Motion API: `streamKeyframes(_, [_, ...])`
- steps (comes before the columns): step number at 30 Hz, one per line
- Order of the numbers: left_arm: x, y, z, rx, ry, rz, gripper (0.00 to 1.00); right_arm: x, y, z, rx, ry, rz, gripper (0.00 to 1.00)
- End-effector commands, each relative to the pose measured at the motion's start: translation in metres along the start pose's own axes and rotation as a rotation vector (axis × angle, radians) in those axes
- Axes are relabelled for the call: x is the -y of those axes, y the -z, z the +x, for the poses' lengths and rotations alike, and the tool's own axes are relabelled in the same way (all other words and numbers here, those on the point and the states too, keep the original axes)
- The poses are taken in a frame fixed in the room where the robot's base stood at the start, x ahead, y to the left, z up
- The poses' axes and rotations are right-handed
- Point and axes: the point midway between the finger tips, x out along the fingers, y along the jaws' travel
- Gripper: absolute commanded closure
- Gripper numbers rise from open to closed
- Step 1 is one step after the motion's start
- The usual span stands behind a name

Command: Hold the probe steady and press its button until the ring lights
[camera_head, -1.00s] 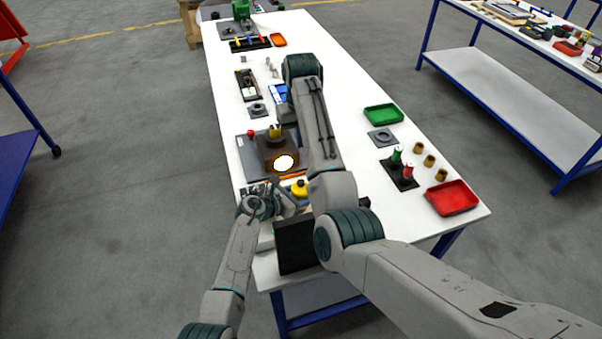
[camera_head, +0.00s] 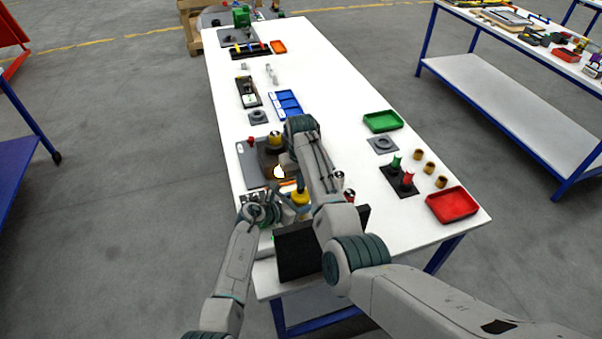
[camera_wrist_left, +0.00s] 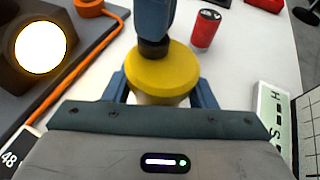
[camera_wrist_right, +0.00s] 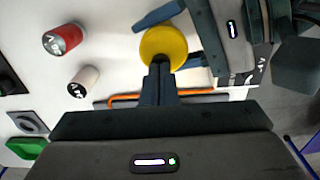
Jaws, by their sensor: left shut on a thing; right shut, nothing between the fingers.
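The probe (camera_wrist_left: 165,75) has a broad yellow round top and stands upright between the two blue fingers of my left gripper (camera_wrist_left: 160,92). Its yellow top also shows in the head view (camera_head: 300,198) and in the right wrist view (camera_wrist_right: 165,47). My right gripper (camera_wrist_right: 160,68) is shut and empty, its fingers pointing down at the yellow top. In the left wrist view its dark tip (camera_wrist_left: 153,48) is over the far part of the yellow top and seems to touch it. I see no separate button and no lit ring on the probe; its lower part is hidden.
A dark box with a glowing round opening (camera_wrist_left: 40,46) stands close beside the probe, with an orange cable (camera_wrist_left: 85,70) along it. A red cylinder (camera_wrist_right: 62,40) and a pale cylinder (camera_wrist_right: 83,82) stand nearby. A black panel (camera_head: 298,255) is at the table's near edge.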

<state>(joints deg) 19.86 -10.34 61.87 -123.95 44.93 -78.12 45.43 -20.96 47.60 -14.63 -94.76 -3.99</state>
Motion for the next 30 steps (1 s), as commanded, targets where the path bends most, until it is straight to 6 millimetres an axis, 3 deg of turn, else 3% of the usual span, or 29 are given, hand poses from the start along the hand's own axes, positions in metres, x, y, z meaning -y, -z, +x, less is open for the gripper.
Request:
streamKeyframes(11, [0.0, 0.0, 0.0, 0.001, 0.0, 0.0, 0.74, 0.0, 0.0, 0.003, 0.001, 0.0, 0.0, 1.0])
streamKeyframes(18, [0.0, -0.001, 0.0, 0.002, 0.001, 0.0, 0.74, 0.0, -0.001, 0.025, 0.004, 0.001, 0.0, 1.0])
streamKeyframes(26, [0.0, -0.004, 0.001, 0.007, 0.0, 0.001, 0.74, 0.0, -0.003, 0.027, 0.009, 0.001, 0.0, 1.0])
streamKeyframes(30, [-0.001, -0.005, 0.001, 0.008, -0.001, 0.002, 0.74, 0.0, -0.003, 0.02, 0.009, 0.001, -0.001, 1.0])
